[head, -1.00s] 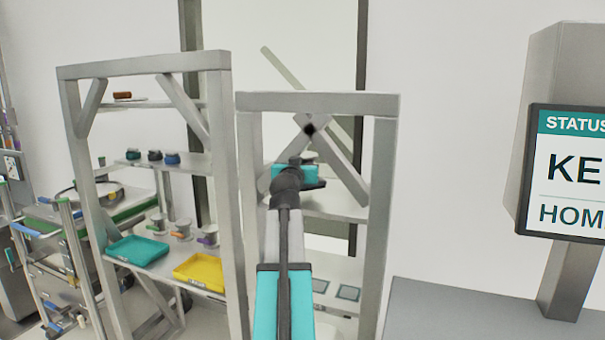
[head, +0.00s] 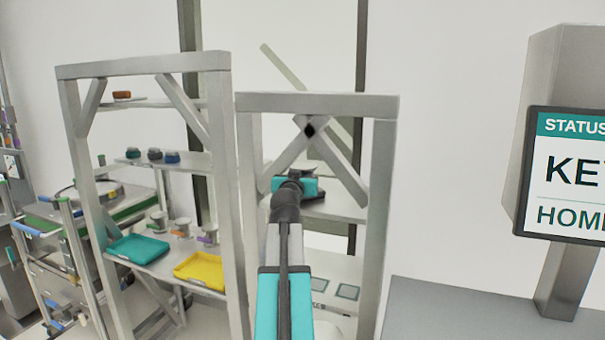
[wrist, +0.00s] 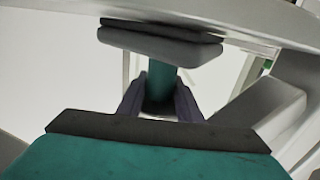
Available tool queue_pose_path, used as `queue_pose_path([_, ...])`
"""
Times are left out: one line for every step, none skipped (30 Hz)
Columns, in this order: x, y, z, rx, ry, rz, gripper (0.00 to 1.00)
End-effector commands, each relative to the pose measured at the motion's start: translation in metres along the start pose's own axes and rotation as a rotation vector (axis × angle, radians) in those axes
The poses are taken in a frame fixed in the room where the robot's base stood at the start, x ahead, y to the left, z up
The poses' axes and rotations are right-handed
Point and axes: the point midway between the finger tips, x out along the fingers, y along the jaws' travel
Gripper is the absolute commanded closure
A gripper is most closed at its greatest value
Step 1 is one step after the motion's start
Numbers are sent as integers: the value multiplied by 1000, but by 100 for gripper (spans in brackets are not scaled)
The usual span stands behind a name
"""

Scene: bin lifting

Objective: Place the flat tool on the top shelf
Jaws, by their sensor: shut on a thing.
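My gripper (wrist: 160,108) is shut on the flat tool (wrist: 160,42), which has a teal handle between the two dark fingers and a broad grey head beyond them. In the head view my teal gripper body (head: 296,187) is inside the right rack, at about the height of its middle shelf (head: 345,206). The fingers and most of the tool are hidden there by my arm. In the wrist view a pale shelf-like slab (wrist: 255,22) spans the top of the picture, close to the tool's head. I cannot tell whether they touch.
Crossed braces and uprights of the right rack (head: 378,190) surround my gripper. The left rack (head: 220,130) holds a red item (head: 122,95), several small pots, a teal tray (head: 137,249) and a yellow tray (head: 201,270). A status screen (head: 570,175) stands at right.

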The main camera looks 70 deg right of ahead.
Motion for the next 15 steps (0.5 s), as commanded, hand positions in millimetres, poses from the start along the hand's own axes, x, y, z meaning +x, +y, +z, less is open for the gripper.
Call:
queue_pose_path([0, -1, -3, 0, 6, -2, 100])
queue_pose_path([0, -1, -3, 0, 6, -2, 100])
queue_pose_path([0, -1, -3, 0, 6, -2, 100])
queue_pose_path([0, -1, -3, 0, 6, -2, 100])
queue_pose_path([0, -1, -2, 0, 6, -2, 100])
queue_pose_path([0, -1, -2, -1, 6, -2, 100])
queue_pose_path([0, -1, -1, -1, 6, -2, 100])
queue_pose_path([0, -1, -1, -1, 6, -2, 100])
queue_pose_path([0, -1, 0, -1, 6, -2, 100])
queue_pose_path([0, 0, 2, 0, 0, -1, 64])
queue_pose_path([0, 0, 2, 0, 0, -1, 59])
queue_pose_path([0, 0, 2, 0, 0, -1, 53])
queue_pose_path([0, -1, 2, 0, 0, -1, 49])
queue_pose_path([0, -1, 2, 0, 0, -1, 49])
queue_pose_path([0, -1, 2, 0, 0, -1, 49])
